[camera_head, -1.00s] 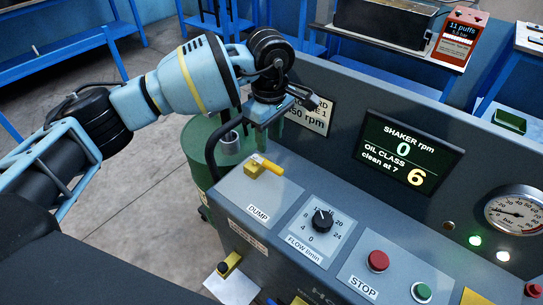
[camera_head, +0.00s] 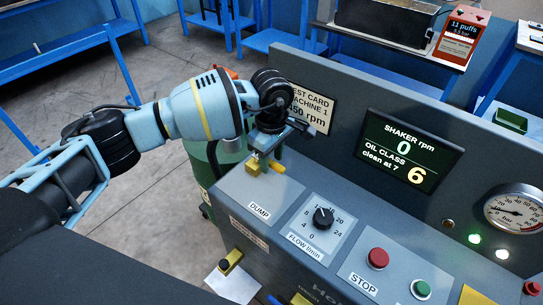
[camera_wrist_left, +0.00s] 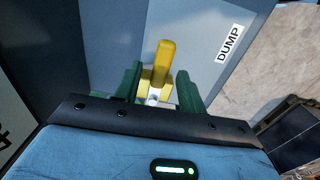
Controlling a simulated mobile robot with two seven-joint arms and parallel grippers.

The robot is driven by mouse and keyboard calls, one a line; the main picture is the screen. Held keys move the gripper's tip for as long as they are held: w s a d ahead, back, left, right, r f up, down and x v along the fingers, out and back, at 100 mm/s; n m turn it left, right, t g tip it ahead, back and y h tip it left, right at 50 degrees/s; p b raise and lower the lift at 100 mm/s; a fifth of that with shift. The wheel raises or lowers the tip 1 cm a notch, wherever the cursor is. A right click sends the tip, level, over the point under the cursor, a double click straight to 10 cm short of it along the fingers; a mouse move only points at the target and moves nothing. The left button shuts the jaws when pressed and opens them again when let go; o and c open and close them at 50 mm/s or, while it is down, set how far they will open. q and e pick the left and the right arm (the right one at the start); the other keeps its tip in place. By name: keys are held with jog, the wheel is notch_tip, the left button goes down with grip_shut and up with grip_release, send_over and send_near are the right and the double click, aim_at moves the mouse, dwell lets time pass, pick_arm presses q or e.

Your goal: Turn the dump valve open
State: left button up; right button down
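The dump valve's yellow handle (camera_head: 277,167) sits on the panel's left end, above the DUMP label (camera_head: 259,210). In the head view, the handle points down and to the right. My left gripper (camera_head: 263,158) is right over the valve, its fingers pointing down and hiding part of it. In the left wrist view, the yellow handle (camera_wrist_left: 164,62) points away from the gripper. The two green fingers (camera_wrist_left: 158,88) stand open, one on each side of the handle's base, with gaps showing. My right gripper is not in view.
A flow knob (camera_head: 322,218), a red STOP button (camera_head: 378,258) and a green button (camera_head: 422,288) lie to the right on the panel. A display (camera_head: 409,150) reads shaker 0 rpm, oil class 6. A test card (camera_head: 310,106) stands behind the gripper.

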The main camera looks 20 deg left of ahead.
pick_arm(q)
grip_shut()
